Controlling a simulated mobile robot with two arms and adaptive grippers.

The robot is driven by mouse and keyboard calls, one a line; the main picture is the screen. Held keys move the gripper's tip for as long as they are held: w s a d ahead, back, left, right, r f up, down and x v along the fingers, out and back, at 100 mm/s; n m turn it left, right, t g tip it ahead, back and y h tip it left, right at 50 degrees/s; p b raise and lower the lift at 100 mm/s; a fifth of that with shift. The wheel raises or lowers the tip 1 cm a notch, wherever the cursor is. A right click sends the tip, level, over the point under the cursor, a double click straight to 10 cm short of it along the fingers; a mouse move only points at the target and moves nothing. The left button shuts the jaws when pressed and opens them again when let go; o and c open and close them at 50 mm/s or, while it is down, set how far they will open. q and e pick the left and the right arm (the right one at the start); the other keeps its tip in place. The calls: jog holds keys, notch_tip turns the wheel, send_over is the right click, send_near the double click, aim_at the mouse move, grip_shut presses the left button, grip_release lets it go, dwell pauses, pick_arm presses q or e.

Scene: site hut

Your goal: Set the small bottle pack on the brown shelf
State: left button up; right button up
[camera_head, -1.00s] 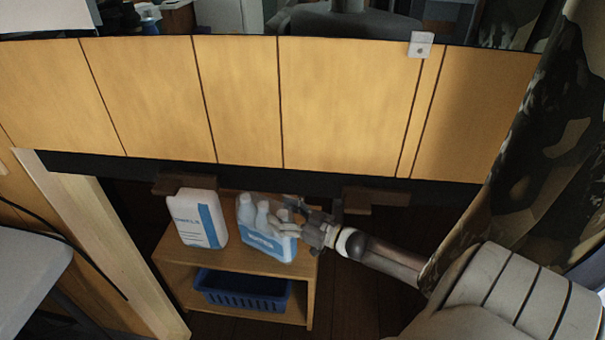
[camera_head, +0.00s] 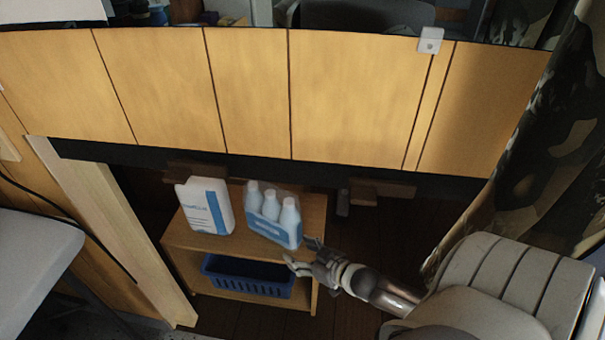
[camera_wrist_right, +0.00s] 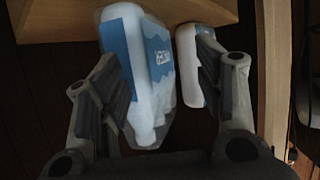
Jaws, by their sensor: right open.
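The small bottle pack (camera_head: 272,217), white bottles in a clear wrap with a blue label, stands on the top of the brown shelf (camera_head: 312,215), near its right side. My left gripper is not in view.
A white jug (camera_head: 205,206) with a blue label stands left of the pack on the same shelf top. A blue basket (camera_head: 248,276) sits on the lower level. A wooden panel (camera_head: 345,95) hangs above, and a camouflage curtain (camera_head: 520,150) is at right.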

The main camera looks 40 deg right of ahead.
jog(key=s+a+f+g, duration=0.4)
jog(key=s+a+g, duration=0.1)
jog(key=s+a, duration=0.2)
jog(key=s+a+f+g+h, duration=0.1)
jog(key=s+a+f+g, duration=0.2)
jog(key=s+a+g, duration=0.2)
jog(key=s+a, duration=0.3)
jog(key=s, duration=0.2)
jog(key=shift+f, duration=0.35)
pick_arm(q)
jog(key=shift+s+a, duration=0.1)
pick_arm(e)
jog(key=shift+s+f, duration=0.1)
jog(key=shift+s, duration=0.05)
